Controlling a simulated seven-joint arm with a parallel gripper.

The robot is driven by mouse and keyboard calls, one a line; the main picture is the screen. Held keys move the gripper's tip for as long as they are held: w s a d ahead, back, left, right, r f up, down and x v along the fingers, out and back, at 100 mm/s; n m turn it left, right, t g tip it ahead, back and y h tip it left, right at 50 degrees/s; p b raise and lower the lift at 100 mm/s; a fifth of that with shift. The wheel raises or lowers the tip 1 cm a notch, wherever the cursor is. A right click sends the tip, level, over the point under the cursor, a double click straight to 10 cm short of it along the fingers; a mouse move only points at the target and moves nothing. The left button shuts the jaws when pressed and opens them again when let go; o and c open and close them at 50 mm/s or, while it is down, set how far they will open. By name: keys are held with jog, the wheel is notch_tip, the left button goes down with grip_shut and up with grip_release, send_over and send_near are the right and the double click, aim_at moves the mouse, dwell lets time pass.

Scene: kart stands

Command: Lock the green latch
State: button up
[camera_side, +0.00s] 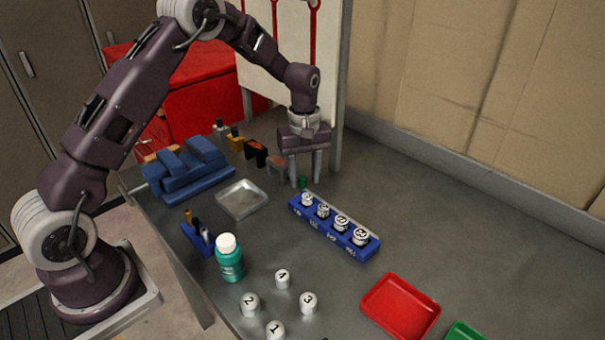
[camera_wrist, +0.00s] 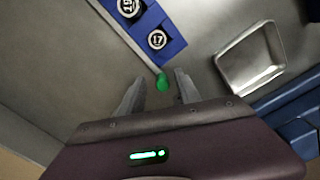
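The green latch (camera_side: 302,182) is a small green piece at the far left end of the blue rack (camera_side: 333,236). It also shows in the wrist view (camera_wrist: 162,83), by the corner of the rack and in front of the gap between my fingertips. My gripper (camera_side: 305,179) points down over the table at that end of the rack. It is open in the wrist view (camera_wrist: 160,76), with a finger on each side of the gap and nothing held. I cannot tell whether a finger touches the latch.
White numbered caps sit in the rack. A silver tray (camera_side: 241,198) and blue blocks (camera_side: 190,170) lie left of my gripper. A teal bottle (camera_side: 230,262), loose numbered caps (camera_side: 282,279) and a red tray (camera_side: 400,307) stand nearer. A white panel stands behind. The table right of the rack is clear.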

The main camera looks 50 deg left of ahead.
notch_tip(320, 180, up, 7)
jog(key=shift+r, duration=0.1)
dwell(0.4)
jog(key=s+d+r+m+t, duration=0.35)
jog(key=s+r+m, duration=0.25)
jog(key=s+r, duration=0.85)
jog(key=s+d+m+t, duration=0.2)
jog(key=s+m, duration=0.4)
jog(key=s, duration=1.1)
jog(key=shift+s+d+m, duration=0.2)
jog(key=shift+d+m, duration=0.1)
jog(key=shift+d, duration=0.1)
jog(key=shift+f, duration=0.1)
